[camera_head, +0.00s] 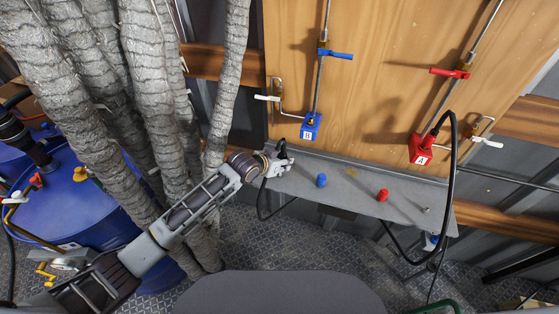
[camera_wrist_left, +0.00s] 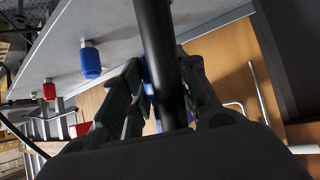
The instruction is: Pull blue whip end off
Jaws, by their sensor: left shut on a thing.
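My left gripper (camera_head: 283,163) is at the left end of the grey shelf, below and left of the blue block marked B (camera_head: 310,127). It is shut on the black hose of the blue whip end (camera_head: 262,200), which loops down beside the shelf. In the left wrist view the thick black hose (camera_wrist_left: 160,50) runs down between the fingers (camera_wrist_left: 150,100), with a strip of blue showing behind it. I cannot tell if that blue is the whip end's fitting or the block. The block and the gripper look apart. My right gripper is not in view.
The grey shelf (camera_head: 350,205) carries a blue cap (camera_head: 321,180) and a red cap (camera_head: 382,195). The red block marked A (camera_head: 421,149) has a black hose (camera_head: 455,170) looping from it. Thick grey hoses (camera_head: 150,90) and a blue drum (camera_head: 85,205) stand left.

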